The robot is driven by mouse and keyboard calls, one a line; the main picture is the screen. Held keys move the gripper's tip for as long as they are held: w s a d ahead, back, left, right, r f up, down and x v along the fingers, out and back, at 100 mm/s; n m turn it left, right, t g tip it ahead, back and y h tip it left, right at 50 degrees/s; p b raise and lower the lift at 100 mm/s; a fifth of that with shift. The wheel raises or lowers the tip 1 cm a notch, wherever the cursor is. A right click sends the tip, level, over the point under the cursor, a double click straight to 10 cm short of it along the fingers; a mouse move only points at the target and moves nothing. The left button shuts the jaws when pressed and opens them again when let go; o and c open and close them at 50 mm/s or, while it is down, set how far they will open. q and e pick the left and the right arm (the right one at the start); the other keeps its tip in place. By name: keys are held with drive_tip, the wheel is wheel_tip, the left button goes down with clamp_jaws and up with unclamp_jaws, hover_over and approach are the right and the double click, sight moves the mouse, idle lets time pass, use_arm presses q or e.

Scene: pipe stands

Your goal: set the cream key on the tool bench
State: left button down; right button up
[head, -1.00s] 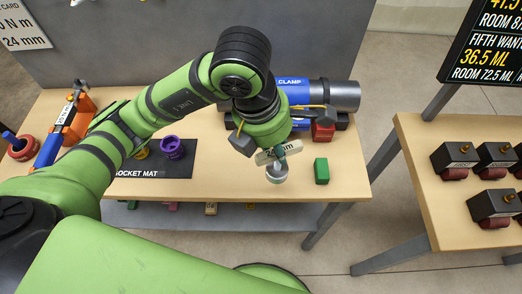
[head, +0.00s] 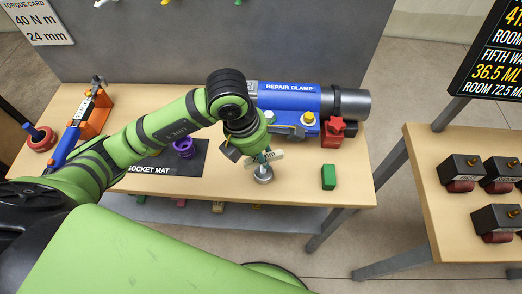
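The cream key (head: 267,158) is a pale bar with dark lettering and a round grey end below it. My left gripper (head: 264,153) is shut on it, above the front half of the wooden tool bench (head: 299,187). The grey end hangs at or just above the bench top. I cannot tell whether it touches. My fingers hide part of the key. My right gripper is not in view.
A green block (head: 328,176) lies right of the key. The socket mat (head: 194,181) with a purple socket (head: 183,147) lies left. Bare wood lies between key and green block.

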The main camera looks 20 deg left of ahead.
use_arm(q)
drive_tip(key=shift+f, duration=0.15)
drive_tip(key=c, duration=1)
unclamp_jaws()
drive_tip(key=shift+r, duration=0.2)
drive_tip(key=b+v, duration=0.2)
drive_tip(key=v, duration=1)
